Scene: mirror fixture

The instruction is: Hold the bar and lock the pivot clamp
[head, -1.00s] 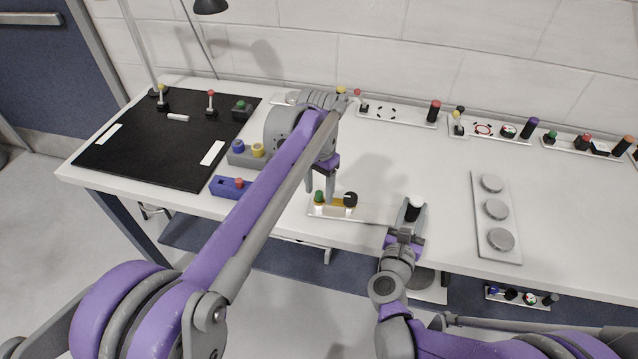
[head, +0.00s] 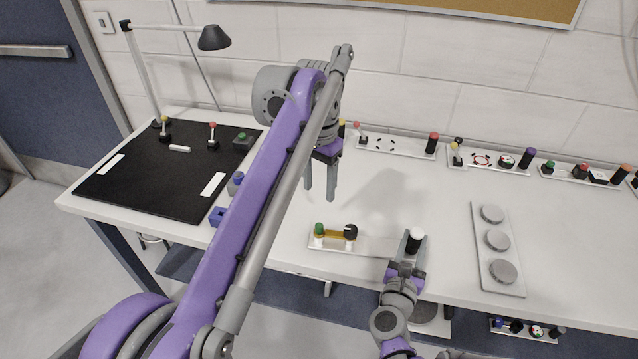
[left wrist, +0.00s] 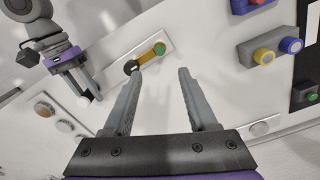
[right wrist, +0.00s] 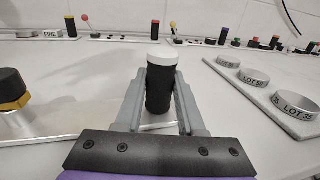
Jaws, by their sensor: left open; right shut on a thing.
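A pale plate (head: 375,244) lies near the table's front edge. On it a short yellow bar (head: 334,235) spans between a green knob (head: 319,229) and a black knob with a white mark (head: 350,232). A black post with a white top (head: 415,241) stands upright at the plate's right end. My right gripper (right wrist: 160,105) is shut on this post, one finger on each side. My left gripper (head: 320,194) is open and empty, above and behind the bar. The left wrist view shows the black knob (left wrist: 131,66) and green knob (left wrist: 160,49) beyond its fingers.
A black mat (head: 150,185) with small levers lies at the left. A plate with grey discs (head: 498,245) is at the right. Several fixtures with coloured knobs (head: 490,158) line the back. A blue block (head: 217,215) sits partly behind my left arm. The table's middle is clear.

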